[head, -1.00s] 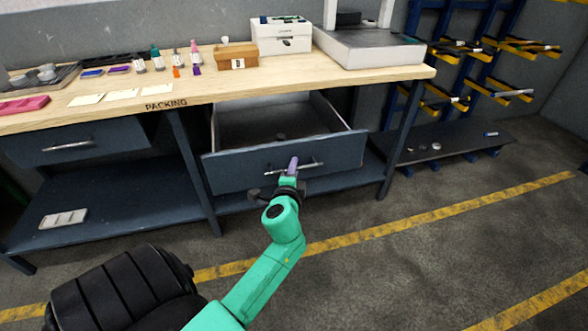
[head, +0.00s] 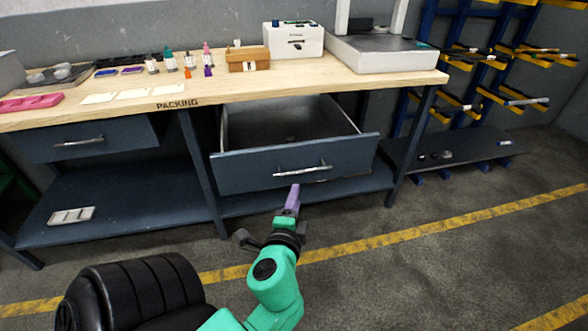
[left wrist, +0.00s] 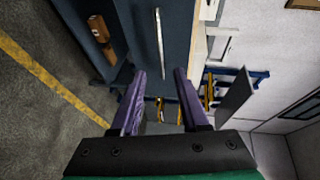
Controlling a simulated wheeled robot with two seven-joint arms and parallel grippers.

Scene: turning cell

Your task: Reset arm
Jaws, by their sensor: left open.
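My left gripper (head: 292,200) is on the green arm, in front of and a little below the pulled-out right drawer (head: 240,172) of the packing bench. In the head view it stands clear of the drawer's metal handle (head: 303,170). In the left wrist view its two purple fingers (left wrist: 160,102) are apart with nothing between them. The handle (left wrist: 160,43) shows beyond the fingers in that view, against the blue drawer front (left wrist: 175,20). My right gripper is not in view.
A shut drawer (head: 90,138) is at left. A blue rack (head: 470,80) stands at right. The floor in front is clear.

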